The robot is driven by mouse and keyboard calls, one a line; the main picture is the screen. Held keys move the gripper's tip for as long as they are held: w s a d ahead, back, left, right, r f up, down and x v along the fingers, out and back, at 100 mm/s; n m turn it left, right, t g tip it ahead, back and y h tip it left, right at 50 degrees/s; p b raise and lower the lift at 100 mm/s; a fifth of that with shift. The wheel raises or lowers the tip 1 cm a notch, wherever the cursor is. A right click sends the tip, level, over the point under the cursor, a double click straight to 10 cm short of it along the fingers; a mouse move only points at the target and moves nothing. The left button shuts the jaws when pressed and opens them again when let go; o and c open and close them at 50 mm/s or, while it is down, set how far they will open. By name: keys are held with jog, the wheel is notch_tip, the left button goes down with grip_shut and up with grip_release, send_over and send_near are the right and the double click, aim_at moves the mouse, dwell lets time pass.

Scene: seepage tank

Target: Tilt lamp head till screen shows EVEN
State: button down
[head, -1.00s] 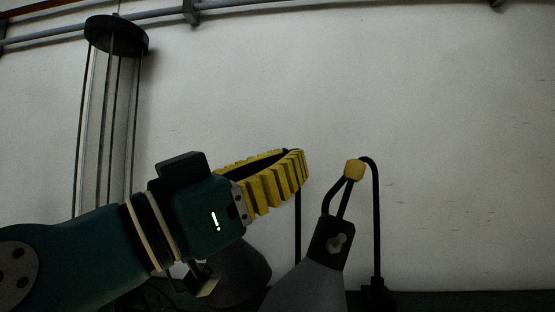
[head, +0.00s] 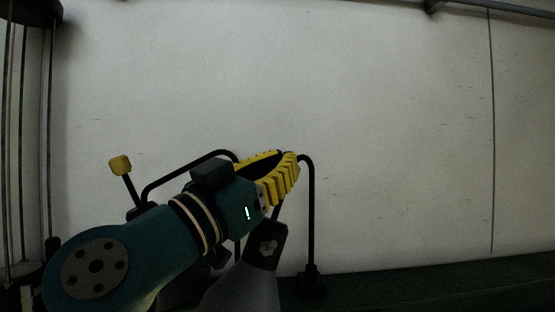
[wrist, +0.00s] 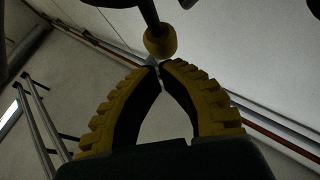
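The lamp head (head: 245,285) is a grey cone at the bottom centre of the head view, with a dark bracket and pale bolt (head: 268,246) at its top. A black bent tube (head: 311,220) rises beside it. My gripper (head: 290,156) has yellow ribbed fingers and is above the bracket. In the wrist view its fingertips (wrist: 158,68) meet or nearly meet, with nothing visible between them. A yellow knob (wrist: 160,40) on a dark rod is just beyond the tips; contact cannot be told. My fingers seem to hide this knob in the head view. No screen is visible.
Another yellow knob (head: 120,165) on a dark rod stands at the left, with a second black bent tube (head: 180,170) behind my arm. A rod-framed column (head: 30,140) is at the far left.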

jog(key=shift+w+d+f, duration=0.15)
jog(key=shift+w+d, duration=0.3)
jog(key=shift+d, duration=0.05)
jog(key=s+a+f+b, duration=0.1)
jog(key=s+a+b, duration=0.3)
jog(key=s+a, duration=0.4)
jog(key=shift+s+a+f, duration=0.25)
jog(key=shift+s+a, duration=0.15)
jog(key=shift+s, duration=0.5)
